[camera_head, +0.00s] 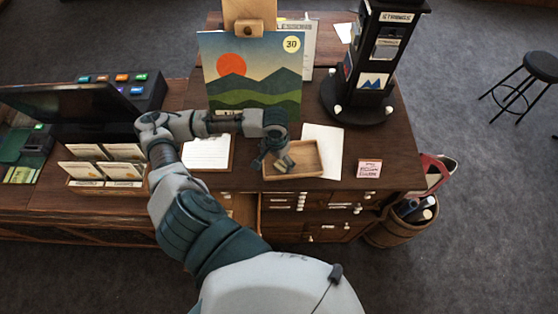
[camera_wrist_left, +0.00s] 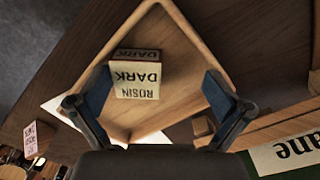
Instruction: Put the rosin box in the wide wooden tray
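The wide wooden tray (camera_head: 309,160) sits on the dark wooden counter, below the landscape picture; it fills the middle of the left wrist view (camera_wrist_left: 186,55). The rosin box (camera_wrist_left: 137,76), a small pale block marked "ROSIN DARK", is inside the tray. In the head view the box (camera_head: 284,163) is small and partly hidden by my gripper. My left gripper (camera_head: 271,157) is over the tray's left part. In the left wrist view its two blue-padded fingers (camera_wrist_left: 157,92) are spread wide, with the box near the left finger and a clear gap to the right one. My right gripper is not visible.
A landscape picture (camera_head: 252,68) stands behind the tray. A black display tower (camera_head: 372,60) is at the back right. Drawers (camera_head: 310,215) are below the counter's front edge.

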